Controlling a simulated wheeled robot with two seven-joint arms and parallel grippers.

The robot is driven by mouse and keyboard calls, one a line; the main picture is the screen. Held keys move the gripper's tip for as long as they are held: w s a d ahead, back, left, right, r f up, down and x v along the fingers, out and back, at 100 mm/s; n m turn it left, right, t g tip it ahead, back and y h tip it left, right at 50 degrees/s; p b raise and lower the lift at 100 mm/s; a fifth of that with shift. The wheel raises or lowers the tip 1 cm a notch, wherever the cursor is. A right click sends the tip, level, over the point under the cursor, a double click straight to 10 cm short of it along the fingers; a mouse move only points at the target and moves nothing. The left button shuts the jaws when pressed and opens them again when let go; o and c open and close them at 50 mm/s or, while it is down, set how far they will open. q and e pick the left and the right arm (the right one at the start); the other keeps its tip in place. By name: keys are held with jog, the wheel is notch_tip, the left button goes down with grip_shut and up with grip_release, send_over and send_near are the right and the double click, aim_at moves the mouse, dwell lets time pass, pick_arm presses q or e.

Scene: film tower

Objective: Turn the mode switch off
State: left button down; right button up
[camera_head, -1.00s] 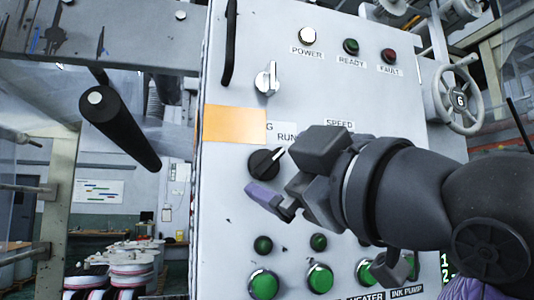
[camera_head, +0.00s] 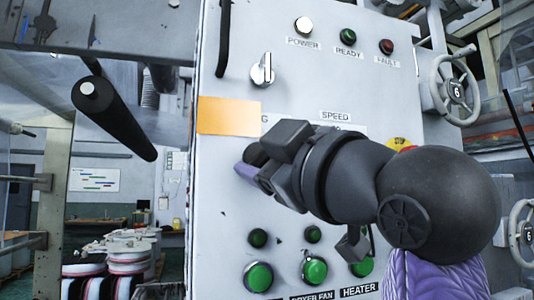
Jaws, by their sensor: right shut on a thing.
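The mode switch (camera_head: 252,154) is a black rotary knob on the grey control panel (camera_head: 370,90), left of centre. Most of it is hidden behind my right gripper, so I cannot tell which way its pointer faces. My right gripper (camera_head: 259,160) comes in from the right and is shut on the knob, one finger above and a purple-tipped finger at its lower left. The RUN label beside the knob is covered; only a "G" shows by the orange label. My left gripper is not in view.
A silver rotary switch (camera_head: 262,70) sits above, below the POWER lamp (camera_head: 304,26). Green buttons (camera_head: 258,276) line the panel's bottom. A yellow and red emergency stop (camera_head: 400,144) is partly behind my arm. A handwheel (camera_head: 457,90) stands at the right.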

jog(key=shift+n+g+h+p, duration=0.6)
jog(key=shift+n+g+p, duration=0.3)
jog(key=shift+n+p, duration=2.3)
jog(key=shift+n+g+h+p, duration=0.75)
jog(key=shift+n+p, duration=1.7)
jog(key=shift+p, duration=1.4)
jog(key=shift+n+g+h+p, duration=0.45)
jog(key=shift+n+g+p, duration=0.6)
jog(key=shift+n+p, duration=2.15)
jog(key=shift+m+p, duration=0.25)
jog(key=shift+p, duration=0.15)
jog(key=o, duration=1.3)
